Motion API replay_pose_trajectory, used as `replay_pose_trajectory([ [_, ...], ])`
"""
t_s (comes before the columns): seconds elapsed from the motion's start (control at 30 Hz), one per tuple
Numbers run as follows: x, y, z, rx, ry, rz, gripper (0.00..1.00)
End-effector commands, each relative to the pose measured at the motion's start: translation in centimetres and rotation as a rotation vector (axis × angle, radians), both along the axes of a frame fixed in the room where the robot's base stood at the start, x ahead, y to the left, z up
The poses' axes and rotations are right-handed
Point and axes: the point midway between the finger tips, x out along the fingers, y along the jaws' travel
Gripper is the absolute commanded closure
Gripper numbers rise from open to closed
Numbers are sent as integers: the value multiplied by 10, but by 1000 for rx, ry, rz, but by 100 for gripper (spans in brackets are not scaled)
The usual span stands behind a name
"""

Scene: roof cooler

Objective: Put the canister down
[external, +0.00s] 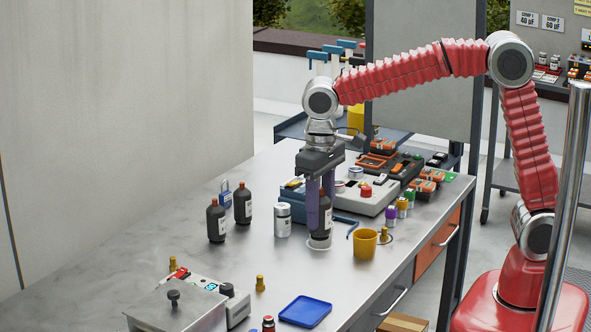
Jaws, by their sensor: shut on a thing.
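My gripper (319,222) points straight down over the middle of the table and is shut on a dark canister (325,216) with a white label. The canister is upright, and the fingers hide part of it. A pale round mark or disc (319,243) lies on the table right under the canister. I cannot tell whether the canister's base touches it.
Two dark bottles (216,221) (243,205) and a silver can (283,220) stand left of my gripper. A yellow cup (365,243) stands close on the right. A blue tray (305,311) lies in front; grey instruments (364,193) stand behind. Bare table lies at left.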

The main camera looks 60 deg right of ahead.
Motion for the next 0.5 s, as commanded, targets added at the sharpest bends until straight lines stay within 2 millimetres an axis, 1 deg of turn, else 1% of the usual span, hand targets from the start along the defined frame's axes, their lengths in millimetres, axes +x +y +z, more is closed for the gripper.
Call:
replay_pose_trajectory([
  [0.03, 5, -7, 6, 1, -4, 34, 94],
  [0.17, 18, -31, 21, 1, -5, 122, 94],
  [0.33, 36, -74, 43, 0, -4, 198, 94],
  [0.5, 51, -120, 60, 0, -4, 201, 94],
])
